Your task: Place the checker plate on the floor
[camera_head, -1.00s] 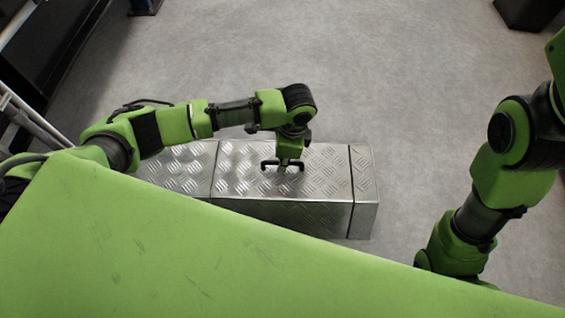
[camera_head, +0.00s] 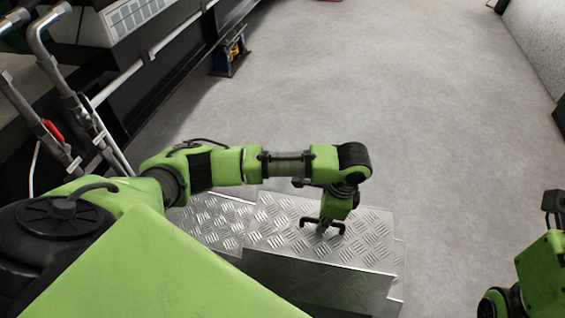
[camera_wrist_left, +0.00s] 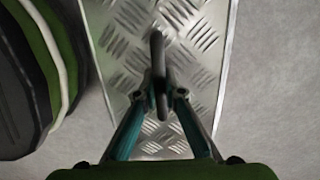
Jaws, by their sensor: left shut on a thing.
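The checker plate (camera_head: 285,232) is a shiny silver tread plate, lying near level over the silver checkered step in the head view. My left gripper (camera_head: 322,225) is above it, shut on its dark handle. In the left wrist view the two fingers (camera_wrist_left: 163,90) close on the dark handle, with the plate (camera_wrist_left: 204,30) behind. The plate sits out of line with the step's top and seems slightly raised; the gap under it is hard to judge. My right gripper does not show; only part of my right arm is at the lower right.
The rest of the step's checkered top (camera_head: 212,218) lies left of the plate. Grey floor (camera_head: 440,120) is wide and clear behind and to the right. Pipes with a red-handled valve (camera_head: 54,131) stand at the left, and a small blue and yellow item (camera_head: 231,52) at the back.

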